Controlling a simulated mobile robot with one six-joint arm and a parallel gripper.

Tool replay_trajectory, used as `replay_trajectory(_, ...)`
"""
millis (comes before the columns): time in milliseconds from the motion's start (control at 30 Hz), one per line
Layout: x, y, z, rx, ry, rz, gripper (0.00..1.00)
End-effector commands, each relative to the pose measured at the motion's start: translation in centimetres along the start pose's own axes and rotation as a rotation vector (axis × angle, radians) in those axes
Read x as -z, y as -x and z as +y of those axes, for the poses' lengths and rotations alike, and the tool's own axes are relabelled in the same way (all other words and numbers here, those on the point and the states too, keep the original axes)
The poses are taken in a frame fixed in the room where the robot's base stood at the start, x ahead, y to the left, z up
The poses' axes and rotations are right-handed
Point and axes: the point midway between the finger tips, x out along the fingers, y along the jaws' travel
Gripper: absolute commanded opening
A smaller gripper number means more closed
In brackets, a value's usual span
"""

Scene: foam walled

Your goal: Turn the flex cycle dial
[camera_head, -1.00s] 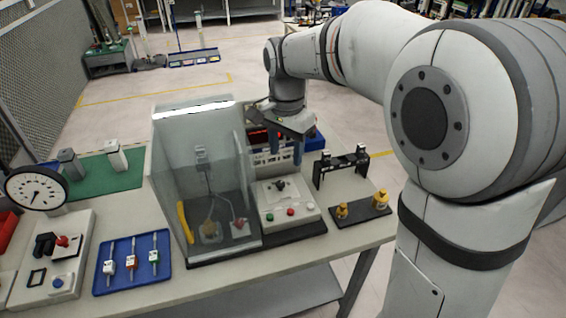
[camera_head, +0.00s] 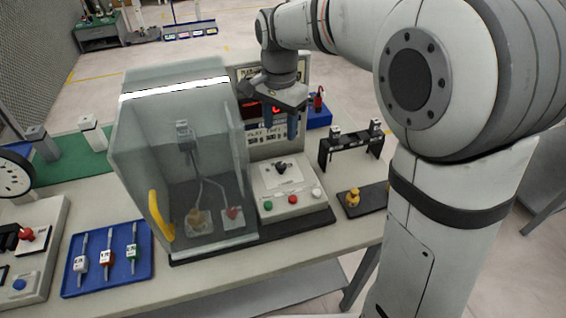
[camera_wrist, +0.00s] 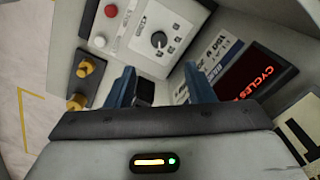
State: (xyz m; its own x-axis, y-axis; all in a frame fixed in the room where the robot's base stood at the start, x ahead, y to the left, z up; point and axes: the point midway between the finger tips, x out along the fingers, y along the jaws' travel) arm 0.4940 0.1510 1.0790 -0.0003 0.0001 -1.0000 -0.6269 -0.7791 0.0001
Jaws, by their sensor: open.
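The flex cycle dial is a black knob (camera_wrist: 159,40) on a white marked plate in the wrist view, just beyond my fingertips. In the head view the dial (camera_head: 282,168) sits on the sloped control box (camera_head: 268,187), above green, red and white buttons. My gripper (camera_wrist: 165,80) is open, its two blue fingers apart with nothing held. In the head view my gripper (camera_head: 278,120) hangs above and behind the dial, in front of the display panel. The fingers do not touch the dial.
A clear walled enclosure (camera_head: 137,120) with a yellow handle stands left of the control box. A black stand (camera_head: 350,143) and yellow-brass pieces (camera_head: 350,197) are at its right. The red-lit cycles display (camera_wrist: 258,78) is close beside my right finger. A blue tray (camera_head: 105,277) lies far left.

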Motion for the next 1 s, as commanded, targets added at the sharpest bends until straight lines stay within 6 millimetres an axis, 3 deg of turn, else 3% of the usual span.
replay_trajectory(167, 0.1, -2.3, 0.1, -0.003, -0.004, -0.002, 0.48)
replay_trajectory(600, 0.3, -10.3, 0.2, -0.003, -0.008, -0.002, 0.48)
replay_trajectory(1000, 0.3, -11.8, 0.3, -0.001, -0.009, 0.0, 0.48)
